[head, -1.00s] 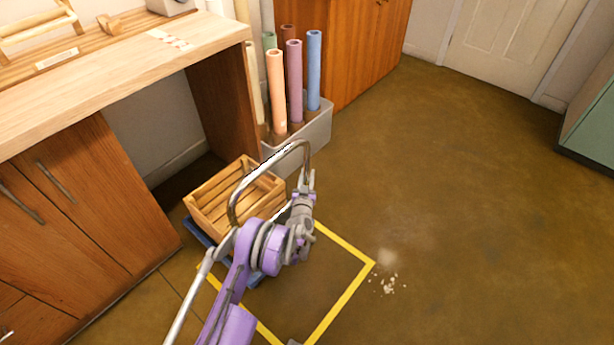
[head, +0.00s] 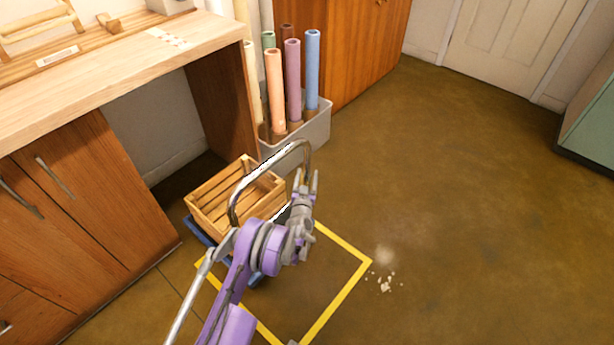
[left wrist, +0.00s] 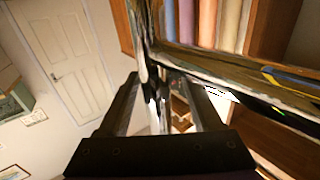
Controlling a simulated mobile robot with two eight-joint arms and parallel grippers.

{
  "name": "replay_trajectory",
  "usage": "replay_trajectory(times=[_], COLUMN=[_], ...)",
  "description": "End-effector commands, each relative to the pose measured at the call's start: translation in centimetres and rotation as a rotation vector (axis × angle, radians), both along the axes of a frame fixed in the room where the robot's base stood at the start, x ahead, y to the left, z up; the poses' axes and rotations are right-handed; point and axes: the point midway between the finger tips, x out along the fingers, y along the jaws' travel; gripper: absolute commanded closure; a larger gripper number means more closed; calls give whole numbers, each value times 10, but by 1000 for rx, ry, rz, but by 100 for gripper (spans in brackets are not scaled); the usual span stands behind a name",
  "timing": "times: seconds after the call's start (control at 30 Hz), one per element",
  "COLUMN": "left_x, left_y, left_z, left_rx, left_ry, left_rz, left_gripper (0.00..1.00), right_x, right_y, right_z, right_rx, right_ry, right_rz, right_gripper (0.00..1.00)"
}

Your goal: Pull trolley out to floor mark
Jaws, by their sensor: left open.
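The trolley is a low blue platform (head: 197,231) with a slatted wooden crate (head: 212,200) on it and a tall bent chrome handle (head: 268,162). It stands by the workbench, partly over the far-left edge of the floor mark, a yellow square outline (head: 345,292). My purple left arm hides part of the trolley and the mark. My left gripper (head: 306,178) is open at the right end of the handle. The handle's end seems to lie between its fingers; contact is unclear. In the left wrist view, the chrome handle (left wrist: 222,66) crosses close beyond the open fingers.
A workbench (head: 110,85) with wooden cabinets stands at left. A grey bin (head: 309,133) of coloured rolls stands behind the trolley. Pale crumbs (head: 386,284) lie just right of the mark. The brown floor (head: 470,210) to the right is open, up to a green cabinet (head: 590,125).

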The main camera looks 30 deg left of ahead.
Motion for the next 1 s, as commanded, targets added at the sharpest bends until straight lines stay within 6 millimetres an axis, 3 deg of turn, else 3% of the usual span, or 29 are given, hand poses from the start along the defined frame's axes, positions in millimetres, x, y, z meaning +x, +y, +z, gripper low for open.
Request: replay_trajectory(times=[0.27, 0.7, 1.0], left_x=[-6, -82, -102], left_y=[-3, -29, -36], left_z=[0, 1, 0], left_rx=[0, -1, 0], left_ry=[0, 0, 0], left_rz=[-1, 0, 0], left_gripper=[34, 34, 34], right_x=[0, -3, -3], right_y=[0, 0, 0], right_z=[1, 14, 16], right_rx=[0, 0, 0], right_ry=[0, 1, 1], right_rz=[0, 0, 0], right_gripper=[50, 50, 50])
